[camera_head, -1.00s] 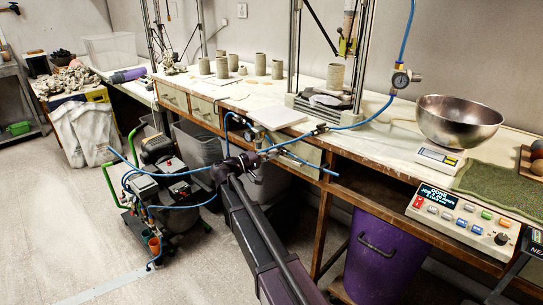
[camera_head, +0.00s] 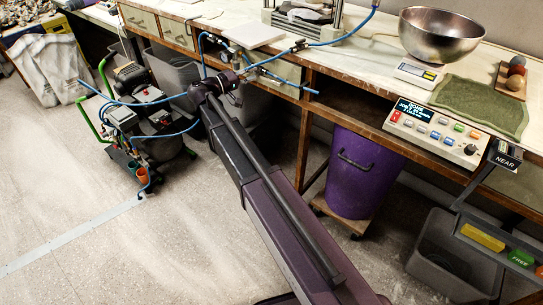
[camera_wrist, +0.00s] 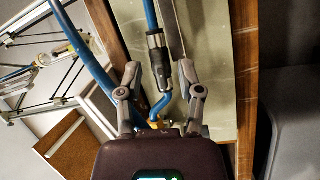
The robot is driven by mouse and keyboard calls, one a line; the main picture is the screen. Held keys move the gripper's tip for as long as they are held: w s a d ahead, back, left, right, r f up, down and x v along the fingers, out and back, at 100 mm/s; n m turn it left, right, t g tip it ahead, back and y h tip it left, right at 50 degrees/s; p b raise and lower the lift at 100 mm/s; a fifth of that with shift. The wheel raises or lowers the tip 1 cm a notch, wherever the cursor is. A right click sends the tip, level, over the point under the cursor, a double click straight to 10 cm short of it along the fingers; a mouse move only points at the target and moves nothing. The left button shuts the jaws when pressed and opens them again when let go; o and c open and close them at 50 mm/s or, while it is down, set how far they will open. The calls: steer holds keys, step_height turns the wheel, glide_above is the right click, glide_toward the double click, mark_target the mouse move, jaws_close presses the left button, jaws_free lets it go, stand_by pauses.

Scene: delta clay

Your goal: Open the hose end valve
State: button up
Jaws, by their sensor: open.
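The hose end valve seems to be the dark and silver fitting (camera_wrist: 156,42) on a blue hose in the wrist view. A curved blue piece (camera_wrist: 160,103) extends below it, with a small yellow part near its foot. My gripper (camera_wrist: 158,75) is open, with one finger on each side of this fitting and blue piece. I cannot tell whether either finger touches them. In the head view my gripper (camera_head: 238,78) is at the bench's front edge, by the blue hose and its fittings (camera_head: 299,46). The valve's lever position is unclear.
The bench (camera_head: 345,78) carries a steel bowl (camera_head: 440,40) on a scale and a button panel (camera_head: 435,132). A purple bin (camera_head: 360,175) and a grey bin (camera_head: 455,255) stand below. A compressor cart (camera_head: 145,115) with hoses stands at left. Floor in front is clear.

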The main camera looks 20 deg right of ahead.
steer(key=s+a+m, duration=0.1)
steer(key=s+a, duration=0.3)
steer(key=a, duration=0.9)
steer(key=s+d+f+g+y+b, duration=0.2)
steer(key=s+d+f+y, duration=0.4)
steer(key=f, duration=0.5)
steer(key=s+d+f+m+g+y+b, duration=0.1)
steer(key=s+d+f+y+b, duration=0.3)
steer(key=s+d+f, duration=0.5)
step_height(320, 180, down, 2)
steer(key=shift+s+f+g+y, duration=0.2)
steer(key=shift+s+g+y, duration=0.3)
steer(key=shift+s+y, duration=0.5)
steer(key=shift+s, duration=0.15)
